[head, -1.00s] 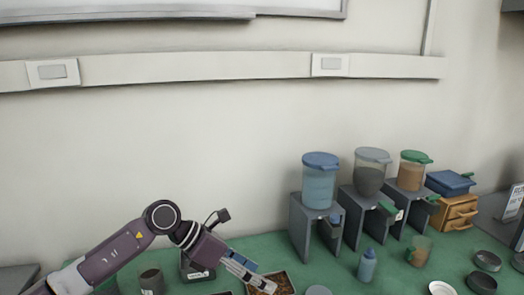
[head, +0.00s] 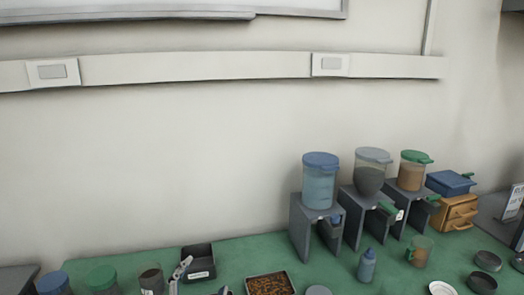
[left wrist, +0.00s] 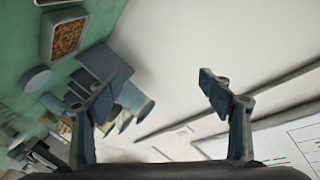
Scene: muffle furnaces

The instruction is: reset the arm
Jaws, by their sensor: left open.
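My left gripper (head: 204,276) shows only by its finger parts at the bottom edge of the head view, in front of the green table. In the left wrist view its two fingers (left wrist: 156,88) stand wide apart with nothing between them. Beyond them are the pale wall and, to the left, the tilted tabletop. The rest of my left arm is out of the head view. My right gripper is not in view.
On the green table (head: 238,252) are a tray of brown bits (head: 270,284), a dark empty tray (head: 198,262) and a blue bottle (head: 366,266). Grey stands (head: 303,228) carry lidded containers at the right. The space above the table's left half is clear.

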